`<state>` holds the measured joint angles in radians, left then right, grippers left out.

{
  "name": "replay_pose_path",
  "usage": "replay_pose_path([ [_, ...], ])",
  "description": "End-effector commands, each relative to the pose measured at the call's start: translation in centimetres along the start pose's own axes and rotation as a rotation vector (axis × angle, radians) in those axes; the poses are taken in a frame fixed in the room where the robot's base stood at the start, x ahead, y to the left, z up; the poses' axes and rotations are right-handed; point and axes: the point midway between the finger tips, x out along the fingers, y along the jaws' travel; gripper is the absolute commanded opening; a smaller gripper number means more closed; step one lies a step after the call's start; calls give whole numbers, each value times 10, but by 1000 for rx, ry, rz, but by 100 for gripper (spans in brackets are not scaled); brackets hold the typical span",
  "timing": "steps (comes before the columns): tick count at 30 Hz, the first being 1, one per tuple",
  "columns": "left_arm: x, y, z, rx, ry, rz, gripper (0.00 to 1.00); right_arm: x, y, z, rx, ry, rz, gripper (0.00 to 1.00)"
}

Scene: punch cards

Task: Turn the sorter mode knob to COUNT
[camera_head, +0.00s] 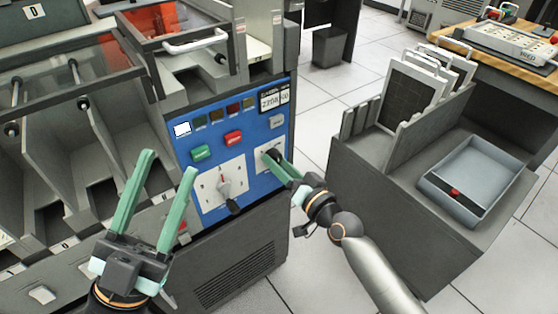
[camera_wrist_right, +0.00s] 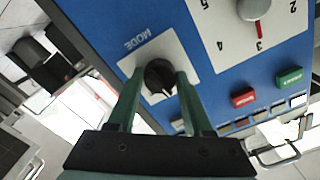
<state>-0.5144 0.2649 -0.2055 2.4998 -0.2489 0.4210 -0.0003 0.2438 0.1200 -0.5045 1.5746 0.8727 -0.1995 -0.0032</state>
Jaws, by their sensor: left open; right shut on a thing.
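The mode knob (camera_head: 271,157) is a small black knob on a white plate at the lower right of the sorter's blue panel (camera_head: 240,130). The COUNT mark cannot be read, and the knob's setting cannot be told. My left gripper (camera_head: 169,163) is open and empty, held in front of the sorter to the left of the panel.
Beside the mode plate is a numbered dial (camera_head: 224,187) with a red pointer. A green button (camera_head: 201,153) and a red button (camera_head: 233,138) are above it. Tiled floor lies between.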

Motion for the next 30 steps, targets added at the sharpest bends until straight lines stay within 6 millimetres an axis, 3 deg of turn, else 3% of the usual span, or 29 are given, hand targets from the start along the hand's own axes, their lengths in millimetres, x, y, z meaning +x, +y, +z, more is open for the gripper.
replay_pose_path([
  [3,-3,1,19,-20,-76,-3,50,0,0,0,112,-1,1,0],
  [12,-8,3,46,-52,-190,-9,50,0,-1,0,397,-1,1,0],
  [30,-20,7,78,-93,-334,-13,50,0,-2,-1,857,0,0,0],
])
